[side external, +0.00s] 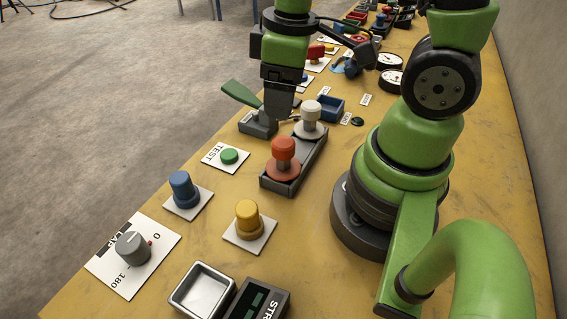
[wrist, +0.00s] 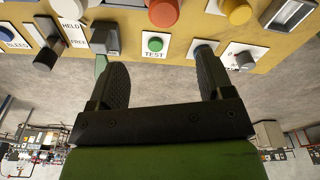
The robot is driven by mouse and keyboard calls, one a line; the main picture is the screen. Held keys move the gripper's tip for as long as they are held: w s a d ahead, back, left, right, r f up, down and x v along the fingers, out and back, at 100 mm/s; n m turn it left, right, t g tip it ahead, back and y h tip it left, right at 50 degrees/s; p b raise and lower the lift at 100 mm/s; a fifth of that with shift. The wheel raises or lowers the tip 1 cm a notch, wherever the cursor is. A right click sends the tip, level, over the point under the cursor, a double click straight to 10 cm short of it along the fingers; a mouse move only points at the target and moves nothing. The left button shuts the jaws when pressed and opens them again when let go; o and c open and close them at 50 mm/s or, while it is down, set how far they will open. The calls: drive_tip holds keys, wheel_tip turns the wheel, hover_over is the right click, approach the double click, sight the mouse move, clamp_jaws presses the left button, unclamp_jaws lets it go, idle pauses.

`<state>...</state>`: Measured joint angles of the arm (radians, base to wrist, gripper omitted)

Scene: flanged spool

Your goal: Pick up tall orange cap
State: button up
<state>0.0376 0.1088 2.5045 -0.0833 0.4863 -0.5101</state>
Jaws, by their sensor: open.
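The tall orange cap (side external: 284,148) stands upright on a wide round orange flange, at the near end of a dark grey tray (side external: 307,163). In the wrist view the orange cap (wrist: 163,12) is cut by the top edge, so its top part is out of frame. My gripper (side external: 278,112) is behind the cap in the side view, apart from it. In the wrist view my gripper (wrist: 162,75) has its two dark fingers wide apart with nothing between them. The cap lies beyond the fingertips there.
A white-capped spool (side external: 310,113) stands at the tray's far end. A green lever (side external: 240,94) is left of my gripper. A green TEST button (side external: 229,156), blue knob (side external: 182,187) and yellow knob (side external: 248,216) stand nearby. A metal dish (side external: 203,290) is at the front.

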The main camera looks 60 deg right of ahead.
sight(285, 155)
drive_tip(key=f, duration=0.1)
drive_tip(key=f+n, duration=0.1)
drive_tip(key=f+g, duration=0.1)
drive_tip(key=shift+s+d+f+n, duration=0.15)
drive_tip(key=shift+s+f+n, duration=0.15)
drive_tip(key=shift+n, duration=0.1)
drive_tip(key=shift+f, duration=2.3)
drive_tip(key=shift+a+f, duration=0.2)
drive_tip(key=shift+f, duration=1.1)
drive_tip(key=shift+a+f, duration=0.15)
drive_tip(key=shift+f, duration=1.15)
drive_tip(key=c, duration=1.3)
drive_tip(key=shift+r, duration=0.1)
